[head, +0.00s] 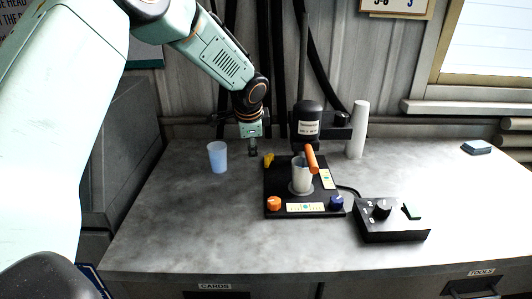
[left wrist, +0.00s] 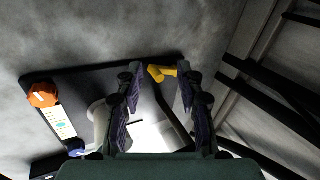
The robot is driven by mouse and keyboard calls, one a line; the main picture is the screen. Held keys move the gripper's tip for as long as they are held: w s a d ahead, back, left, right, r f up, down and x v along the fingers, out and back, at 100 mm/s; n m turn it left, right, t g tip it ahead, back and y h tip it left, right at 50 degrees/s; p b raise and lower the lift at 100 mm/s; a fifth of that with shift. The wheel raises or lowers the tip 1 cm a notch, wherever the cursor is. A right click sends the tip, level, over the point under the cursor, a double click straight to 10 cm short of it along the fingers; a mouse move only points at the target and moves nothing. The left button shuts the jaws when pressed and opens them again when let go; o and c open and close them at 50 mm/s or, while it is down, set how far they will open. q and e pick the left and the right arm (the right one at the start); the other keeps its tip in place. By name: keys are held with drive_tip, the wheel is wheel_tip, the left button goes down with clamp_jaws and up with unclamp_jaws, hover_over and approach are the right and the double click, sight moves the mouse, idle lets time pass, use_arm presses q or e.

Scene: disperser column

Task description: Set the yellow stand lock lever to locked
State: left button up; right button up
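The yellow stand lock lever (head: 268,158) sits at the back left of the disperser's black base plate (head: 278,187). In the left wrist view the yellow lever (left wrist: 162,72) shows between and beyond the fingertips, with no visible contact. My left gripper (head: 253,151) points down just left of the lever in the head view. In the left wrist view the left gripper (left wrist: 160,70) is open, one finger on each side, and empty. My right gripper is in neither view.
The plate carries an orange knob (head: 274,203), a blue knob (head: 337,202) and a beaker (head: 302,178) beside an orange handle (head: 311,158). The dark motor head (head: 307,118) stands behind. A blue cup (head: 217,157) stands left, a control box (head: 392,222) right. The front left table is clear.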

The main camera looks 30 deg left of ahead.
sight(266, 155)
use_arm(q)
drive_tip(key=shift+w+d+f+n+h+b, duration=0.15)
drive_tip(key=shift+w+d+f+n+h, duration=0.2)
drive_tip(key=shift+w+f+n, duration=1)
drive_tip(key=shift+w+d+f+n+h+b, duration=0.2)
drive_tip(key=shift+f+n+h, duration=0.25)
drive_tip(key=shift+n, duration=1.85)
drive_tip(key=shift+w+d+f+n+h+b, duration=0.25)
drive_tip(key=shift+w+f+n, duration=0.55)
drive_tip(key=shift+n, duration=1.05)
drive_tip(key=shift+f, duration=0.1)
clamp_jaws()
